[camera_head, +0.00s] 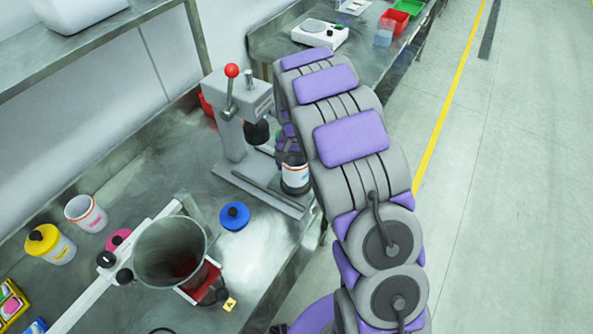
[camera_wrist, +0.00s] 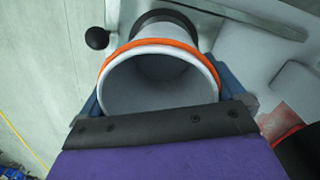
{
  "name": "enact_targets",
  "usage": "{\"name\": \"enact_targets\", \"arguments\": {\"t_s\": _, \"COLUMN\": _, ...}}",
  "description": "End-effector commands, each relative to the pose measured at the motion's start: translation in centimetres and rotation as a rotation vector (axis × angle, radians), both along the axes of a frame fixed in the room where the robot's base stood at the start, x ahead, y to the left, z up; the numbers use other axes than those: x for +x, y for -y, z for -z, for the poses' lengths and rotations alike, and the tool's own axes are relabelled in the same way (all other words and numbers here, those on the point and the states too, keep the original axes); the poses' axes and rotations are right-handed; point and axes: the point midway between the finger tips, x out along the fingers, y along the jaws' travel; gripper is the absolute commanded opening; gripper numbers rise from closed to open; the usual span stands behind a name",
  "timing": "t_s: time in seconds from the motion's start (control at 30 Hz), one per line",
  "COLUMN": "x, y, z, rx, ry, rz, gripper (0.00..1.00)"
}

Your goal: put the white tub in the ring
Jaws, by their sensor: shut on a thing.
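The white tub (camera_head: 295,172) stands upright beside the press at the bench's right side, partly hidden by my arm. In the wrist view the tub (camera_wrist: 155,85) shows its open mouth and orange rim, with blue fingers on both sides. My gripper (camera_wrist: 160,95) is shut on it; in the head view it is mostly hidden behind my arm. A dark band (camera_head: 295,188), probably the ring, shows at the tub's base. I cannot tell whether the tub sits inside it or just above. A black curved part (camera_wrist: 165,17) shows beyond the tub in the wrist view.
The press (camera_head: 235,120) with a red-knobbed lever stands left of the tub. A scale (camera_head: 320,33) stands on the far bench.

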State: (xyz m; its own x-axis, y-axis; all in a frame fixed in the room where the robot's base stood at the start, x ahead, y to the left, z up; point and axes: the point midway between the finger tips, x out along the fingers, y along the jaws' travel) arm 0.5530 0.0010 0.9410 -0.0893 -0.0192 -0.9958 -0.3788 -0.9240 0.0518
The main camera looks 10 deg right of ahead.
Motion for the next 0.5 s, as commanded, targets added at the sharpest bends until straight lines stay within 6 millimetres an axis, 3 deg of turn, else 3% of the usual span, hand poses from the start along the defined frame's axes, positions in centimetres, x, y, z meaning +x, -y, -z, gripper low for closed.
{"name": "enact_targets", "arguments": {"t_s": 0.2, "x": -0.1, "y": 0.0, "z": 3.4, "rx": 0.0, "ry": -0.002, "rz": 0.0, "gripper": 0.62}}
{"name": "enact_targets", "arguments": {"t_s": 0.5, "x": -0.1, "y": 0.0, "z": 3.4, "rx": 0.0, "ry": 0.0, "rz": 0.0, "gripper": 0.62}}
